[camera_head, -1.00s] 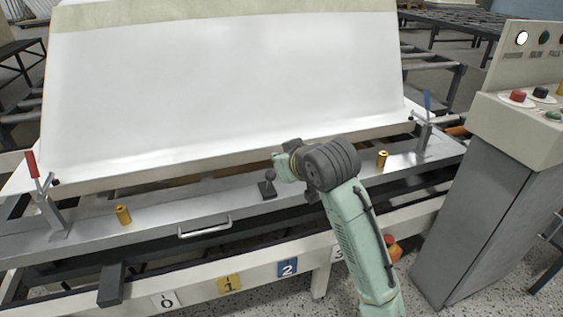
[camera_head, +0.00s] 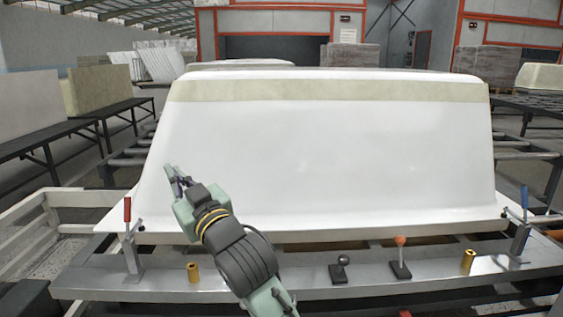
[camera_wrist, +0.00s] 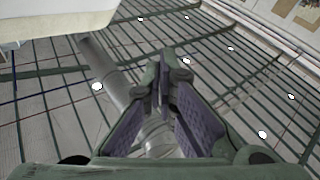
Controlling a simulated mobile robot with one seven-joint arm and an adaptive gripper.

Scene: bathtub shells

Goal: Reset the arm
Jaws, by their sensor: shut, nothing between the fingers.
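My gripper (camera_head: 173,178) is in front of the lower left part of a large white bathtub shell (camera_head: 330,150) in the head view. My arm reaches up and to the left from the bottom of that view. In the wrist view, my gripper's fingers (camera_wrist: 163,85) come together at the tips, with nothing between them. The wrist camera looks up at the ceiling, with a pale edge, perhaps the shell's, at its upper left.
A metal ledge (camera_head: 440,285) runs in front of the shell. It carries a red-handled clamp (camera_head: 129,235), a blue-handled clamp (camera_head: 522,230), brass posts (camera_head: 193,272) (camera_head: 467,261), a black knob (camera_head: 339,268) and an orange-knobbed lever (camera_head: 401,257). Black tables (camera_head: 70,135) stand at the left.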

